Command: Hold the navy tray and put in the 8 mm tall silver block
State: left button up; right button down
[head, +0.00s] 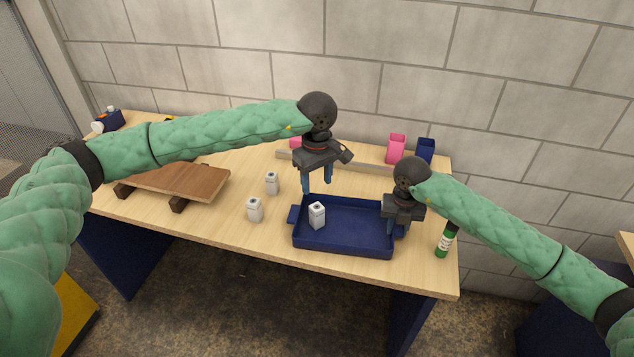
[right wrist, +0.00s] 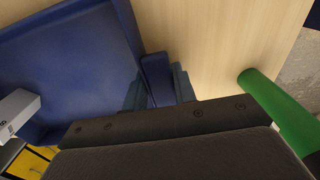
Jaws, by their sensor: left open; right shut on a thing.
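The navy tray (head: 345,245) lies on the table in the head view and also fills the left of the right wrist view (right wrist: 60,50). Two similar blocks stand on the table left of the tray, one nearer (head: 254,210) and one farther (head: 271,183). Their heights in millimetres cannot be read. My left gripper (head: 318,188) is open and empty above the tray's back left edge. My right gripper (head: 396,228) is shut on the tray's right handle (right wrist: 157,80).
A brown wooden board (head: 178,182) rests on dark supports at the left. A pink holder (head: 396,148) and a navy one (head: 425,150) stand at the back right.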

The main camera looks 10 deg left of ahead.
jog(key=c, duration=1.1)
grip_release()
jog(key=shift+o, duration=0.2)
